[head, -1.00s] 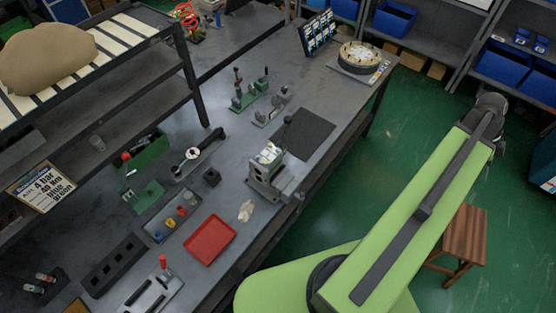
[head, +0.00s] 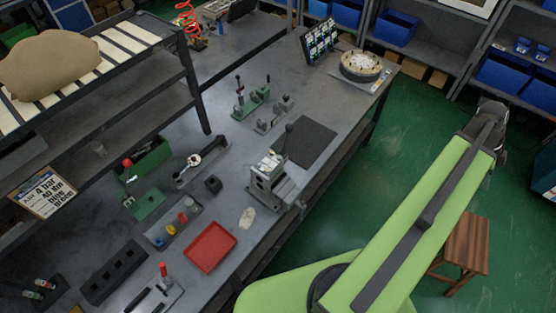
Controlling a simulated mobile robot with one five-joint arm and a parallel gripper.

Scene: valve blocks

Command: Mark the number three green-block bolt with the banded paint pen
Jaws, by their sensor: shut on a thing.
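A green valve block (head: 255,103) with upright levers stands towards the back of the bench; its bolts and numbers are too small to read. A flat green block (head: 148,203) lies near the middle left of the bench, below a green open box (head: 148,157). Small banded cylinders (head: 32,295) stand in a dark holder at the lower left; I cannot tell whether one is the banded paint pen. My green arm reaches over the floor at the right to a dark joint. My gripper and anything in it are out of sight.
A grey vise-like fixture (head: 271,184) stands near the bench's front edge, with a red tray (head: 209,247) to its lower left. A tray of coloured cups (head: 172,229) lies beside that. A dark mat (head: 312,141) is bare. A wooden stool (head: 463,240) stands near my arm.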

